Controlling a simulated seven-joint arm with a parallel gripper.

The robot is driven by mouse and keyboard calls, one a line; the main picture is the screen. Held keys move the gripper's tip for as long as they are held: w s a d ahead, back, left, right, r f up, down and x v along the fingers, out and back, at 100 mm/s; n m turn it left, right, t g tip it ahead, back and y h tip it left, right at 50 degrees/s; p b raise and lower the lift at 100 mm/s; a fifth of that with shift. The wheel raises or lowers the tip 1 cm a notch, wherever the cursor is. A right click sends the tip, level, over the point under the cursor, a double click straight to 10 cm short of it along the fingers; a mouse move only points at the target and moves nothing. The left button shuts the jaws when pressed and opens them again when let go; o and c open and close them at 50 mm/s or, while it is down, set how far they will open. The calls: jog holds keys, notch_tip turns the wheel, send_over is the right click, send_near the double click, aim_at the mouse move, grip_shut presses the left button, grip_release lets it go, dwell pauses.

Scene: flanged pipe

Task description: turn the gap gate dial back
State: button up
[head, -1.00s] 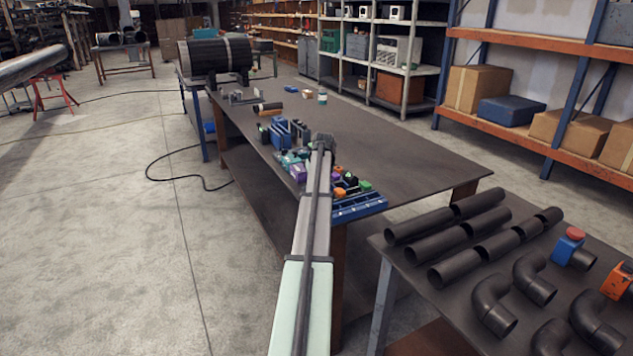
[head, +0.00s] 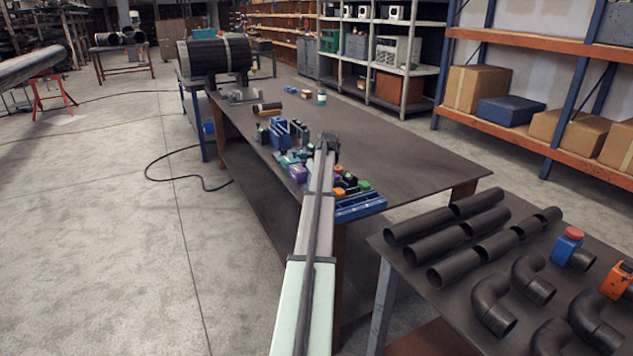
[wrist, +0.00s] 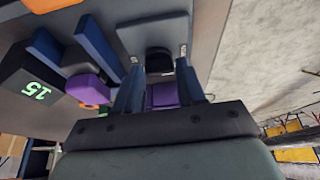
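In the wrist view my gripper (wrist: 159,58) has its two blue-grey fingers apart, with visible space between the tips. A dark rounded piece (wrist: 159,62) shows between the fingertips in front of a grey-blue plate (wrist: 153,31). It may be the gap gate dial, but I cannot tell for sure. A purple block (wrist: 164,95) shows between the fingers, nearer the palm. In the head view my gripper (head: 327,142) is over the bench among the coloured blocks, and my arm hides what is below it.
A black block marked 15 (wrist: 35,88) and another purple block (wrist: 88,87) sit left of the fingers. In the head view, blue upright pieces (head: 280,132) and a blue rack (head: 358,206) stand on the bench (head: 410,165). The bench right of my gripper is clear.

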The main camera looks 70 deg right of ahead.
jog(key=o, duration=0.3)
jog(key=shift+o, duration=0.2)
jog(key=v, duration=1.4)
jog(key=shift+w, duration=0.15)
